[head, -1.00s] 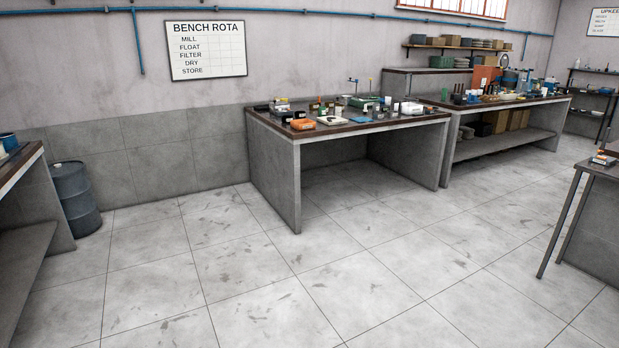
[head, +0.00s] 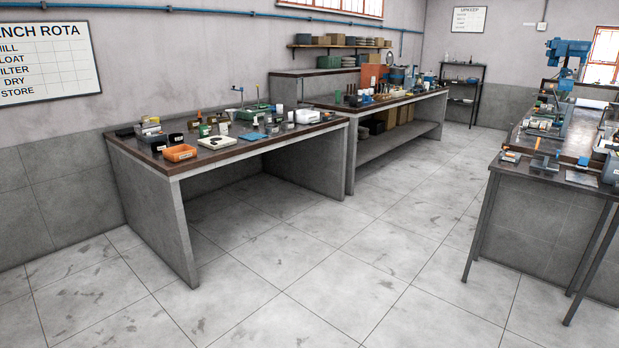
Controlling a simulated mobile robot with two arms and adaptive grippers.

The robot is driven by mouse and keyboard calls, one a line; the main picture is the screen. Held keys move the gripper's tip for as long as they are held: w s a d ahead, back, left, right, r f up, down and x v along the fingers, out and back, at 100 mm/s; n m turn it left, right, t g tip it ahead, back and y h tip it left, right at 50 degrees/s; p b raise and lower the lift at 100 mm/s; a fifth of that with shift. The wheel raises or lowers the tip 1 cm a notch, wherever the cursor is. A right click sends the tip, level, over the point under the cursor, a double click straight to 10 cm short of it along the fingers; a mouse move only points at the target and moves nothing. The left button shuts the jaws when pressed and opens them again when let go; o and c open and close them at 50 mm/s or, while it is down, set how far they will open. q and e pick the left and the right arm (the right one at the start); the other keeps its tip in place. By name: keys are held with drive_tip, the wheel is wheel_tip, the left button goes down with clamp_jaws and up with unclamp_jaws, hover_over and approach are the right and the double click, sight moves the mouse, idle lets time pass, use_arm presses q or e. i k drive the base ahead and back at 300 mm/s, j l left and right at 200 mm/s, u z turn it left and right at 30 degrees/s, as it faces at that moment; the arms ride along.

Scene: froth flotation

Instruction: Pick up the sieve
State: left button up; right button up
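I cannot make out a sieve for certain among the small items at this distance. The nearer bench (head: 240,152) stands left of centre and carries an orange tray (head: 180,152), a pale flat piece with a dark round spot (head: 216,142), a green tray (head: 251,111) and a white device (head: 307,116). A second bench (head: 409,97) behind it holds more small items, too small to tell apart. Neither of my grippers is in view.
A shelf rack (head: 463,98) is at the back wall. The tiled floor (head: 330,270) between the benches and the right table is clear.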

sight(270, 129)
drive_tip(key=i+l+z, duration=0.15)
drive_tip(key=i+z, duration=0.25)
drive_tip(key=i, duration=0.3)
drive_tip(key=i+z, duration=0.45)
drive_tip(key=i, duration=0.25)
